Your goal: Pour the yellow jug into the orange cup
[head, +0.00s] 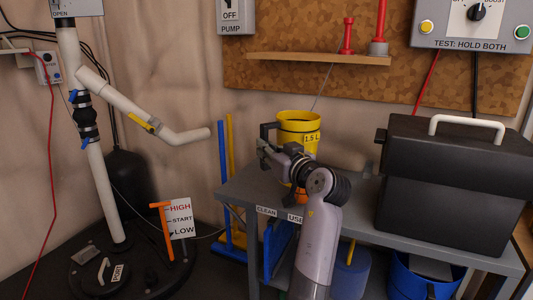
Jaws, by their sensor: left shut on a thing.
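The yellow jug (299,122), marked "1.5 L", is upright over the left part of the grey table. Its dark handle (266,131) points left. My left gripper (267,148) is shut on the jug at the handle side. My arm hides the jug's lower part, so I cannot tell whether its base touches the table. A small orange patch (301,195), likely the orange cup, shows below the jug, mostly hidden behind my arm. My right gripper is not in view.
A large black box (445,190) with a white handle fills the right of the grey table (385,226). A wooden shelf (318,58) with red objects hangs behind. White pipework (100,190) stands at the left. Blue buckets (420,280) are below the table.

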